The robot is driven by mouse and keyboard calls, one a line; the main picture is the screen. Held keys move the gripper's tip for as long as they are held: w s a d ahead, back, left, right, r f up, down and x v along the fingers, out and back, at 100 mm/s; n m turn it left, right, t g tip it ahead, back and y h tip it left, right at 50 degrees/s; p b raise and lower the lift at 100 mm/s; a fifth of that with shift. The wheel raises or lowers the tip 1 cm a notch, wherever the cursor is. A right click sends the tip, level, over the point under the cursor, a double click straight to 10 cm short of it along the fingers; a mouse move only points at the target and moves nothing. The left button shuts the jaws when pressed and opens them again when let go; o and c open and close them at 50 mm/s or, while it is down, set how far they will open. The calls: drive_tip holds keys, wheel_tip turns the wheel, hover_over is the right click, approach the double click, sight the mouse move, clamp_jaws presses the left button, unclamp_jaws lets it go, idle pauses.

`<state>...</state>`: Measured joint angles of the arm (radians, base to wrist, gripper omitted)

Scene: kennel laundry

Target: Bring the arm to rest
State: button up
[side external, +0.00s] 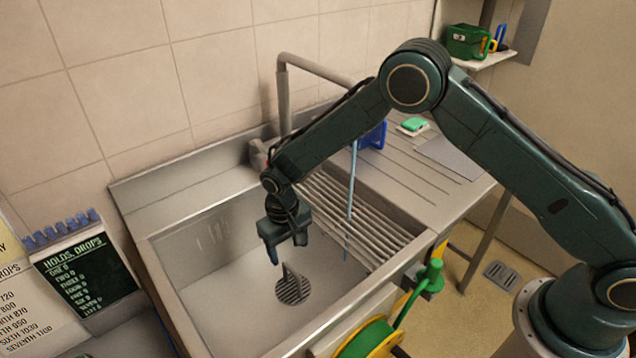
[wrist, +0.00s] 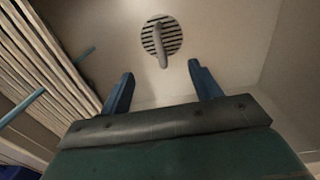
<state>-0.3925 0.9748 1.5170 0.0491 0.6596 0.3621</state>
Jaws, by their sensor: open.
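My gripper (side external: 287,250) hangs pointing down over the basin of the steel sink (side external: 190,235). In the wrist view my gripper (wrist: 160,85) shows two blue fingers spread wide apart with nothing between them. Below it on the basin floor is a round slotted drain strainer (side external: 292,288) with an upright handle; it also shows in the wrist view (wrist: 161,38), beyond the fingertips. My gripper is above the strainer and appears apart from it. My arm reaches in from the right over the drainboard.
A slatted rack (side external: 350,215) spans the basin's right side, with a thin blue rod (side external: 351,185) there. A tap (side external: 283,95) rises behind. The drainboard (side external: 440,185) holds a blue item (side external: 374,136) and a green item (side external: 413,125). A yellow-green hose reel (side external: 368,338) is in front.

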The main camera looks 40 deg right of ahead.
drive_tip(key=s+d+r+t, duration=0.1)
drive_tip(key=s+d+r, duration=0.25)
drive_tip(key=r, duration=0.55)
drive_tip(key=s+d+r+t, duration=0.15)
drive_tip(key=d+r, duration=0.25)
drive_tip(key=r, duration=0.4)
drive_tip(key=s+d+r, duration=0.3)
drive_tip(key=r, duration=0.6)
drive_tip(key=s+d+r+t, duration=0.1)
drive_tip(key=s+d+r, duration=0.1)
drive_tip(key=s, duration=0.6)
drive_tip(key=s+d+r+t, duration=0.1)
drive_tip(key=s+d+r, duration=0.2)
drive_tip(key=s, duration=0.4)
drive_tip(key=s+d+r+t, duration=0.1)
drive_tip(key=s+d+r, duration=0.1)
drive_tip(key=s, duration=0.6)
drive_tip(key=shift+s+d+r, duration=0.2)
drive_tip(key=shift+s+d, duration=0.1)
drive_tip(key=shift+d, duration=0.6)
